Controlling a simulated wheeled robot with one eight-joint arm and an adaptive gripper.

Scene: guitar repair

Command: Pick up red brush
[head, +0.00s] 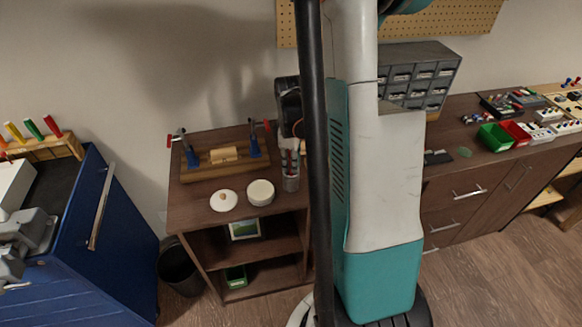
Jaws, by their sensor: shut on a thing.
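My gripper (290,132) shows as a dark shape above the right rear of the small brown cabinet, partly hidden by a black pole. It is shut on the red brush (285,156), which shows only as a small bit of red just below the fingers. The brush is upright, over or still inside a grey cup (291,183) with pale handles. I cannot tell whether its lower end is clear of the cup.
A wooden fixture with blue clamps (224,156), a white round lid (223,200) and a round tub (260,192) share the cabinet top (190,208). A blue cabinet (105,225) stands left. A drawer unit (415,78) and coloured bins (496,137) sit on the right counter.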

